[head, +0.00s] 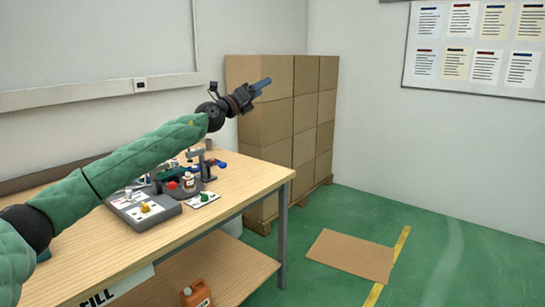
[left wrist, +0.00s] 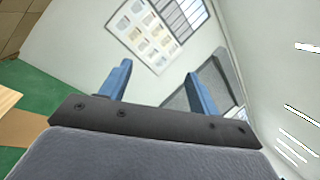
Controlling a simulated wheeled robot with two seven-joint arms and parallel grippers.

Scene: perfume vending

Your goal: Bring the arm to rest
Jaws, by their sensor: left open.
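My left arm, in a green padded sleeve, reaches in from the left over the table in the head view. Its gripper (head: 262,86) is raised above the table and points up and to the right, in front of the stacked boxes. In the left wrist view the two blue fingers (left wrist: 158,82) stand wide apart with nothing between them. The gripper is open and empty. My right gripper shows in neither view.
A wooden workbench (head: 245,180) holds a grey device (head: 150,212) and several small items. Stacked cardboard boxes (head: 265,128) stand behind it on a pallet. A flat cardboard sheet (head: 350,256) lies on the green floor.

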